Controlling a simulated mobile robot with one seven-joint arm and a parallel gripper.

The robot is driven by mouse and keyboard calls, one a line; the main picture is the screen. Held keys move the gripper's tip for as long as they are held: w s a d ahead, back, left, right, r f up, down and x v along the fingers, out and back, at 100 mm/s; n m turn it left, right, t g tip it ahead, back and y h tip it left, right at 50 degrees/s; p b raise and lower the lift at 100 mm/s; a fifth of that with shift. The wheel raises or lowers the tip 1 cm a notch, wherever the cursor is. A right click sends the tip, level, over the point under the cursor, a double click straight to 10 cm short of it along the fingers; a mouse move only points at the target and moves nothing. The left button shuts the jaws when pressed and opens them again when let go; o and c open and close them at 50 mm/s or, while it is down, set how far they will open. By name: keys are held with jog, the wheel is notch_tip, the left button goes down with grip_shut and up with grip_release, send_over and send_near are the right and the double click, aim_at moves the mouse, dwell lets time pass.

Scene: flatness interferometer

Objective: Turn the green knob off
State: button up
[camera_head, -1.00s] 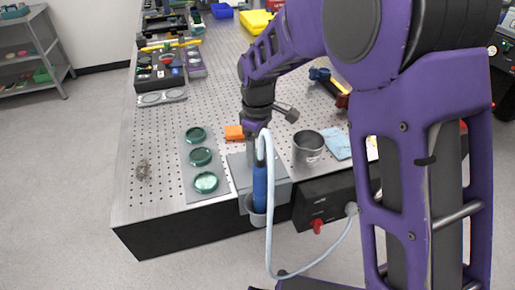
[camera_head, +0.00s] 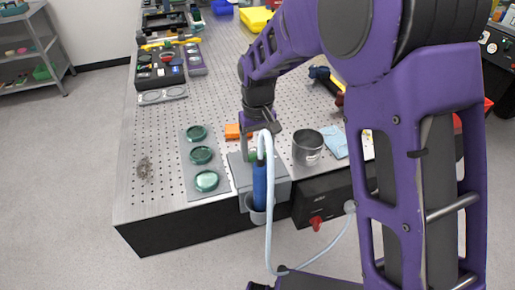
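A small patch of green (camera_head: 252,155), likely the green knob, shows on top of the grey box (camera_head: 280,190) at the table's front edge. It is mostly hidden by my gripper and a blue handheld tool. My gripper (camera_head: 254,150) points down over the back of this box, close to the green patch. Its fingertips are partly covered by the tool's pale hose, so I cannot tell whether it is open or touches the knob.
The blue tool (camera_head: 259,185) stands in a holder on the box's front, its hose looping in front. A metal cup (camera_head: 307,147) and blue cloth (camera_head: 334,143) lie to the right. Green discs on a plate (camera_head: 191,172) lie left. A red knob (camera_head: 316,222) is on the black front panel.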

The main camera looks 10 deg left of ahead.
aim_at(258, 153)
dwell(0.6)
jog(key=o, duration=1.4)
jog(key=shift+r, duration=0.15)
notch_tip(258, 153, up, 17)
jog(key=shift+r+p, duration=0.1)
jog(key=shift+p, duration=0.2)
